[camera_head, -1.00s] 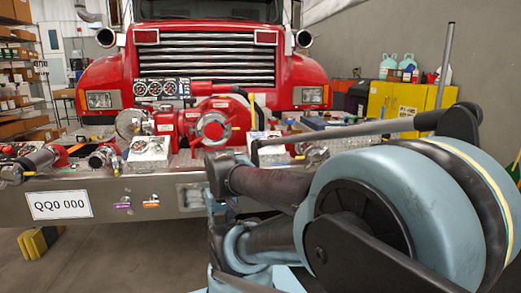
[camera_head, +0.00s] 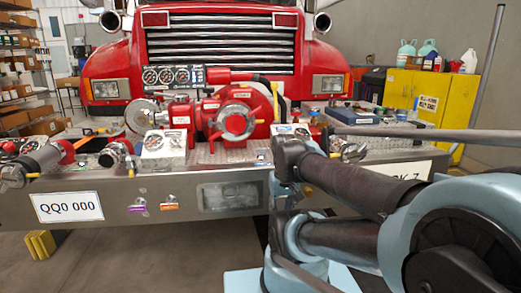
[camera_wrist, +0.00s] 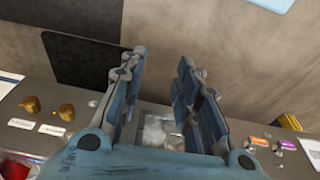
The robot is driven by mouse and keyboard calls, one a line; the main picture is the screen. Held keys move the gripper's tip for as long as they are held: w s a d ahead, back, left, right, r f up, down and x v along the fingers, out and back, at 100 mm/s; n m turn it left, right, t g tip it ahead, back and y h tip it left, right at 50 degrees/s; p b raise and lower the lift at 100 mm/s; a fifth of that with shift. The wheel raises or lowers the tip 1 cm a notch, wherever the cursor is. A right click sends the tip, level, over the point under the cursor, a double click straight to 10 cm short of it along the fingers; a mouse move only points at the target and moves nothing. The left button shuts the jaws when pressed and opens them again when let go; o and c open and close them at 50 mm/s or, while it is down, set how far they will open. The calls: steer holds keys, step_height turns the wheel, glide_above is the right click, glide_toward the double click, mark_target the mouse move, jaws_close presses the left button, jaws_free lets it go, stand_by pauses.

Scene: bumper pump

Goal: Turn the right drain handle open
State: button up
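In the head view two small metal handles sit on the bumper front, one over a purple tag (camera_head: 138,205) and one over an orange tag (camera_head: 169,202). They also show at the right of the wrist view, orange (camera_wrist: 258,141) and purple (camera_wrist: 285,146). At the left of the wrist view are two brass knobs (camera_wrist: 67,112) with white labels. I cannot tell which one is the right drain handle. My gripper (camera_wrist: 158,68) is open and empty, its fingers between these two groups, apart from both. In the head view my arm hides that part of the bumper.
The steel bumper (camera_head: 95,182) carries a red pump (camera_head: 236,120), gauges (camera_head: 165,77) and hose fittings. A yellow cabinet (camera_head: 430,98) stands at the back right. A plate reading QQ0 000 (camera_head: 67,207) is at the left. The floor before the bumper's left part is clear.

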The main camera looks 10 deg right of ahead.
steer(key=w+r+m, duration=0.4)
steer(key=w+r, duration=0.3)
steer(key=r, duration=0.2)
step_height(320, 180, up, 14)
steer(key=m+g, duration=0.2)
steer(key=m, duration=1.2)
glide_above(261, 152)
steer(key=f, duration=1.7)
steer(key=shift+w+d, duration=0.1)
steer(key=shift+w, duration=0.2)
